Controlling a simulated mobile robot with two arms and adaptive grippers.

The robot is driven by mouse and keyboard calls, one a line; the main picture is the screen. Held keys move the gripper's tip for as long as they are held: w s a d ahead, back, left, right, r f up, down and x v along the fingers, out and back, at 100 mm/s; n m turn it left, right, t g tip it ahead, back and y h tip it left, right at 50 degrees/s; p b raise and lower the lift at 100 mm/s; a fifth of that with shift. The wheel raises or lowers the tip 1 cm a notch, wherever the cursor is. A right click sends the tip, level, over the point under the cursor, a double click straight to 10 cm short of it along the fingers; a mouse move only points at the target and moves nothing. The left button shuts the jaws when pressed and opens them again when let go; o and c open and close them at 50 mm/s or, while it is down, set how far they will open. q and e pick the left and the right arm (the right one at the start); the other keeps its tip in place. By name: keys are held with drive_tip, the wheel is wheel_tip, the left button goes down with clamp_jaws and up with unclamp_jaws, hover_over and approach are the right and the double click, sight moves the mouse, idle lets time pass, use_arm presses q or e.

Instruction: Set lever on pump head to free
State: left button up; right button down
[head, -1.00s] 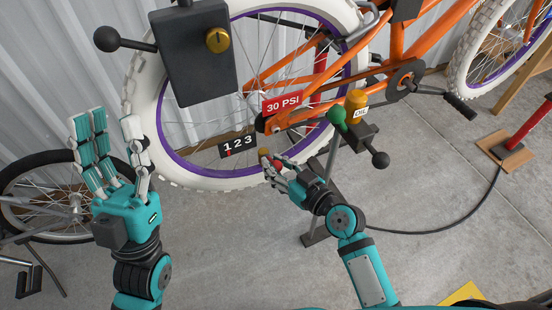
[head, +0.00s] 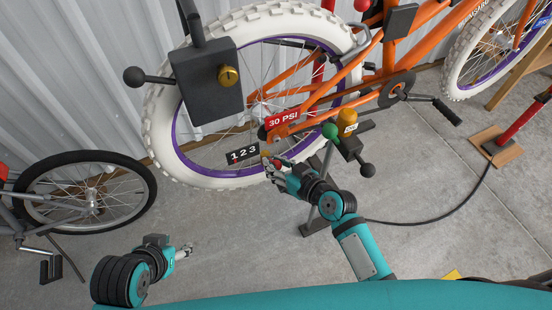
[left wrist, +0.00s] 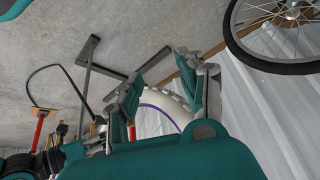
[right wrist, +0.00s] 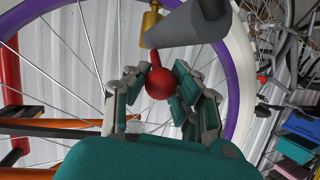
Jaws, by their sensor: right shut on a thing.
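The pump head shows in the right wrist view as a grey cylinder (right wrist: 188,30) beside a brass fitting (right wrist: 152,22). Its lever is a short red stem with a red ball knob (right wrist: 160,84). My right gripper (right wrist: 158,88) has its fingers around the red knob, and they partly cover it. In the head view my right gripper (head: 274,168) is at the wheel's lower rim, and its hand hides most of the pump head. My left gripper (head: 186,252) is low at the left, away from the pump head. In the left wrist view its fingers (left wrist: 165,85) are spread and empty.
The orange bicycle (head: 345,75) with a white-tyred wheel (head: 205,180) stands ahead. A "1 2 3" plate (head: 242,154) and "30 PSI" sign (head: 283,119) are close by. A black box (head: 208,80) hangs above. A red pump (head: 520,122) and hose (head: 450,205) are right.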

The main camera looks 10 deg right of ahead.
drive_tip(key=shift+r+p, duration=0.3)
drive_tip(key=shift+p, duration=0.3)
use_arm(q)
drive_tip(key=s+a+r+g+p, duration=0.1)
drive_tip(key=s+g, duration=0.1)
drive_tip(key=s, duration=0.2)
use_arm(e)
drive_tip(key=shift+w, duration=0.1)
drive_tip(key=shift+g+p, duration=0.3)
drive_tip(key=shift+p, duration=0.1)
drive_tip(key=p, duration=0.1)
drive_tip(key=g+p, duration=0.1)
drive_tip(key=p, duration=0.1)
drive_tip(key=shift+w+r+h, duration=0.15)
drive_tip(key=shift+r+h, duration=0.1)
drive_tip(key=shift+h, duration=0.15)
drive_tip(key=p, duration=0.3)
drive_tip(key=shift+w+a+m+g, duration=0.1)
drive_tip(key=shift+w+m+g, duration=0.1)
drive_tip(key=shift+m+g, duration=0.1)
use_arm(q)
drive_tip(key=s+f+g, duration=0.1)
drive_tip(key=s+f, duration=0.1)
drive_tip(key=f, duration=0.9)
drive_tip(key=s+f, duration=0.2)
drive_tip(key=f, duration=1)
drive_tip(key=shift+a+f+g+y, duration=0.2)
drive_tip(key=shift+f+g+y, duration=0.1)
drive_tip(key=shift+g, duration=0.1)
